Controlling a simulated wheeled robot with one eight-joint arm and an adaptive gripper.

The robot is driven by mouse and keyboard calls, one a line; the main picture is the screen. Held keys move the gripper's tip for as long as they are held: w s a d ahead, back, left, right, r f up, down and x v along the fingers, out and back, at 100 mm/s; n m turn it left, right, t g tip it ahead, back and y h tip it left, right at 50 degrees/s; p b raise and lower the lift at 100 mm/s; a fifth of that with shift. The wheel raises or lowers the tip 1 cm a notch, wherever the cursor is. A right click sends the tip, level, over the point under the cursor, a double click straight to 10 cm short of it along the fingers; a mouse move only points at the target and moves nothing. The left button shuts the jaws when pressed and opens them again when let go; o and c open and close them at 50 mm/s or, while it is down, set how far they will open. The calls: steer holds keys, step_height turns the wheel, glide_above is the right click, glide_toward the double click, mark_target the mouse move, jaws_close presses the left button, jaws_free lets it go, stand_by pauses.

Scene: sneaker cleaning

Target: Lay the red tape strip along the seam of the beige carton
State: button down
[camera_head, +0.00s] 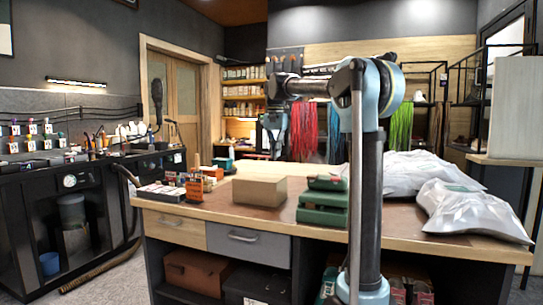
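The beige carton (259,191) is a closed, low box on the wooden workbench (330,235), left of its middle. My gripper (275,153) hangs pointing down above and behind the carton in the picture, apart from it. It is small and dark against the background, so I cannot tell whether its fingers are open or shut. I cannot make out a red tape strip on the carton or in my gripper. A small orange-red box (194,189) stands left of the carton, but I cannot tell that it is tape.
Green cases (322,206) sit close to the carton's right. Wrapped white bags (472,212) fill the bench's right end. Small boxes and a tray (161,192) lie at the left. My column and arm block part of the view.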

mark_target(275, 179)
steer(key=shift+f, duration=4.15)
steer(key=shift+f, duration=0.1)
steer(key=c, duration=1.7)
jaws_free()
